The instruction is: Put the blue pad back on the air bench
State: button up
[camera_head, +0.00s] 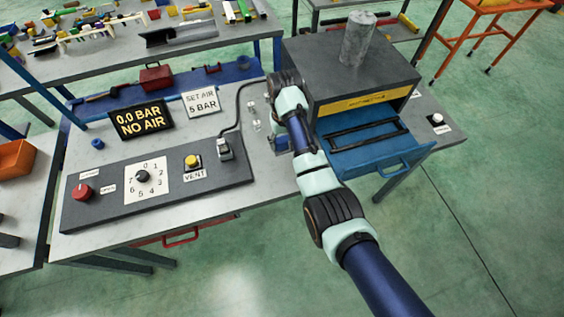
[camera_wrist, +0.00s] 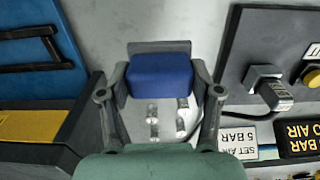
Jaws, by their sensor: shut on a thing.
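The blue pad (camera_wrist: 160,76) is a small blue block between the two fingers of my gripper (camera_wrist: 160,88) in the wrist view. My gripper is shut on it. In the head view the pad (camera_head: 281,143) partly shows beside my arm, left of the open blue drawer. The air bench (camera_head: 262,178) has a light grey top; it also shows under the gripper in the wrist view (camera_wrist: 210,35). I cannot tell whether the pad touches the bench top. My arm hides most of the gripper in the head view.
Clear fittings (camera_head: 254,116) stand on the bench near the gripper. A control panel (camera_head: 115,205) with dial and hose lies left. A dark cabinet (camera_head: 310,60) with an open blue drawer (camera_head: 365,158) stands right. A "NO AIR" display (camera_head: 143,119) stands behind the panel.

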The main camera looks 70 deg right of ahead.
notch_tip(320, 180, down, 10)
jog(key=shift+w+r+b, duration=0.1)
jog(key=shift+w+b, duration=0.05)
jog(key=shift+b, duration=0.7)
jog(key=o, duration=1.2)
notch_tip(320, 180, up, 12)
jog(key=shift+p, duration=1.15)
